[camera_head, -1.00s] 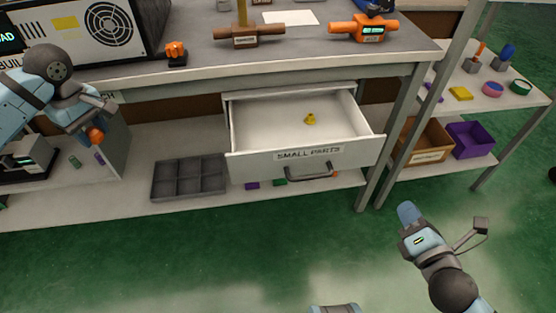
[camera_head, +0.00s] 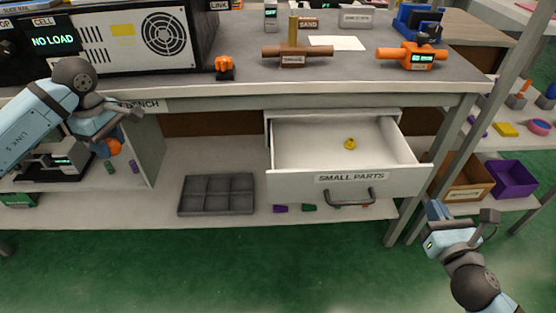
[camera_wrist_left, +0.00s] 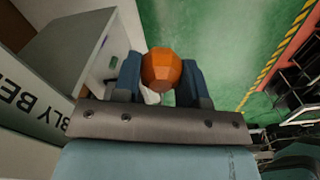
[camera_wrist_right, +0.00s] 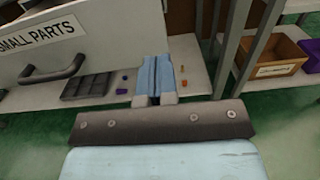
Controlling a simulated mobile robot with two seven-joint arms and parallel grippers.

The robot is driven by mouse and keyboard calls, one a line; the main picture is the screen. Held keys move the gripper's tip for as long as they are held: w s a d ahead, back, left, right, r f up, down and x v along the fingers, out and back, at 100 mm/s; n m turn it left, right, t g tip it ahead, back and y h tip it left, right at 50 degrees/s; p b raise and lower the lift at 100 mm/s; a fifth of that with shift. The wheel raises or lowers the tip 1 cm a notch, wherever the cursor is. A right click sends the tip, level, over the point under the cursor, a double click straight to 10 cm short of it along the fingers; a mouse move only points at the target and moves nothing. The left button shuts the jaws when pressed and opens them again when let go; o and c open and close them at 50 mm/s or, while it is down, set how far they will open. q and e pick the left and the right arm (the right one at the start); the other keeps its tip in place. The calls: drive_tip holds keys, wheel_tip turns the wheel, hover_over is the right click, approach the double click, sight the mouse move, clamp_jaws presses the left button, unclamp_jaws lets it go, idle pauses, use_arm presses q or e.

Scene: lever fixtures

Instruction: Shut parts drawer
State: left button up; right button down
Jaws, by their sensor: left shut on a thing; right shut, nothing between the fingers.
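The white parts drawer (camera_head: 300,182), labelled "SMALL PARTS", stands open under the bench, with a grey handle (camera_head: 350,198) on its front. A small yellow piece (camera_head: 350,143) lies inside it. My left gripper (camera_head: 112,147) is shut on an orange faceted knob-like thing (camera_wrist_left: 162,70), held at the bench's left side, away from the drawer. My right gripper (camera_head: 437,212) is shut and empty, low and to the right of the drawer front, apart from it. In the right wrist view the drawer front (camera_wrist_right: 110,40) and handle (camera_wrist_right: 55,70) show at the left of the closed fingers (camera_wrist_right: 155,80).
The bench top (camera_head: 240,95) overhangs the drawer. A bench leg (camera_head: 440,150) stands close to its right side. A grey divided tray (camera_head: 217,194) and several small parts lie on the lower shelf. Brown (camera_head: 465,178) and purple (camera_head: 514,178) bins sit at the right. Green floor in front is clear.

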sight(399, 136)
use_arm(q)
drive_tip(key=shift+f+b, duration=0.6)
drive_tip(key=shift+f, duration=0.15)
use_arm(e)
drive_tip(key=w, duration=0.5)
drive_tip(key=shift+a, duration=0.1)
